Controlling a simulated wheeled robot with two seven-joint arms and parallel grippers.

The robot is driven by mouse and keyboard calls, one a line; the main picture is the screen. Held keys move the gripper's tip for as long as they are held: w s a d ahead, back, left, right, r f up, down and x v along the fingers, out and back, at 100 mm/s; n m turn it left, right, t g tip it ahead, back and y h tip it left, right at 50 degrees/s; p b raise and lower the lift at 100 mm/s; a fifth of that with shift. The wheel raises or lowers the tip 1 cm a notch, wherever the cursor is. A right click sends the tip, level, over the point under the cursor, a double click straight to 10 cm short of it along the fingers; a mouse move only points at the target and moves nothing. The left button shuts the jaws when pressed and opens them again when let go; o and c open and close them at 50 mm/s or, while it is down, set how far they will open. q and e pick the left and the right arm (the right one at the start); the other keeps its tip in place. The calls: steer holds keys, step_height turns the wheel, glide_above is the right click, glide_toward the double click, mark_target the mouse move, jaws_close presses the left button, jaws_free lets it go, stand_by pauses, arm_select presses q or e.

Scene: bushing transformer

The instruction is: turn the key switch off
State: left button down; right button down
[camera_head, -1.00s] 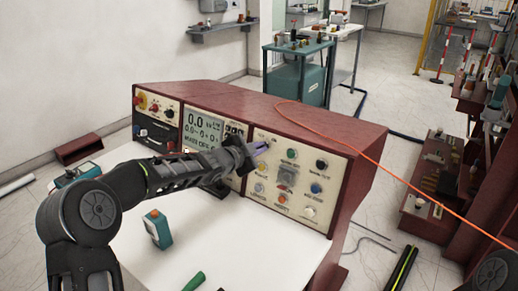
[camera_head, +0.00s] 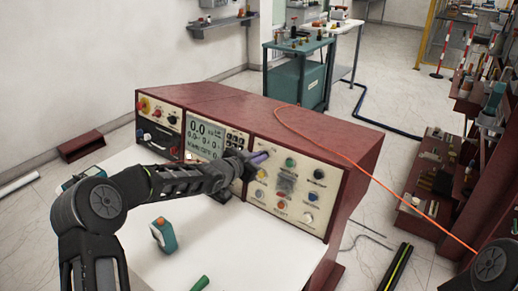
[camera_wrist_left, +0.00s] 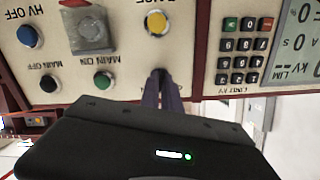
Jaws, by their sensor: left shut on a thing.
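The red console (camera_head: 330,140) stands on a white table, with a cream control panel (camera_head: 318,205) of buttons on its right. My left gripper (camera_head: 262,156) reaches the upper left of this panel. In the left wrist view, where the panel lettering is upside down, its dark purple fingers (camera_wrist_left: 165,92) are together at the panel face, near the green MAIN ON button (camera_wrist_left: 103,81) and below the yellow button (camera_wrist_left: 157,23). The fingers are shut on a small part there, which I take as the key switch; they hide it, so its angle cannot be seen. My right gripper is out of view.
A keypad (camera_wrist_left: 241,50) and a display (camera_head: 205,138) are left of the control panel. An orange cable (camera_head: 345,158) runs over the console top. A teal and white device (camera_head: 163,235) and a green handle (camera_head: 201,283) lie on the white table (camera_head: 235,255).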

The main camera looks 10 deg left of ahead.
arm_select(q)
steer(key=n+p, duration=0.1)
steer(key=n, duration=1)
steer(key=shift+a+n+h, duration=0.15)
steer(key=shift+n+h, duration=0.15)
steer(key=shift+h, duration=0.1)
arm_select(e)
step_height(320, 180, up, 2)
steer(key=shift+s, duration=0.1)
arm_select(q)
steer(key=c, duration=1.6)
jaws_free()
